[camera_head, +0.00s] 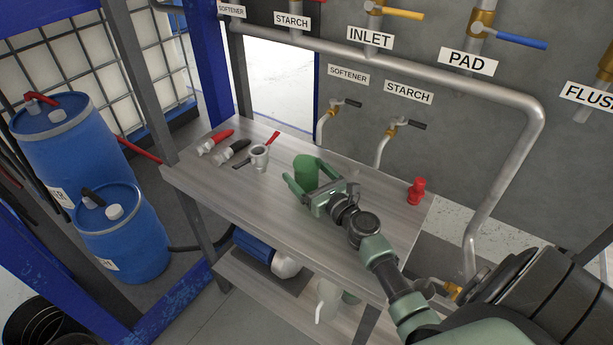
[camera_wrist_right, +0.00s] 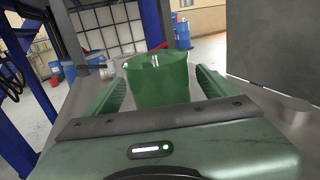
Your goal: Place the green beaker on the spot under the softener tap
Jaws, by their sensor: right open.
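The green beaker (camera_head: 305,171) stands upright on the grey bench in the head view. My right gripper (camera_head: 304,180) is open, with its two fingers on either side of the beaker. In the right wrist view the beaker (camera_wrist_right: 157,80) sits between the open fingers (camera_wrist_right: 160,92), with gaps visible at both sides. The softener tap (camera_head: 337,109) is on the wall behind the bench, under a SOFTENER label (camera_head: 348,74). Its spout points down to the bench's back edge, behind the beaker. No marked spot shows clearly below it. My left gripper is not in view.
The starch tap (camera_head: 393,131) is right of the softener tap. A red object (camera_head: 417,191) stands at the bench's right end. A metal cup (camera_head: 259,158) and red and black connectors (camera_head: 222,137) lie at the left. Bare bench top (camera_head: 225,186) lies in front of the cup.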

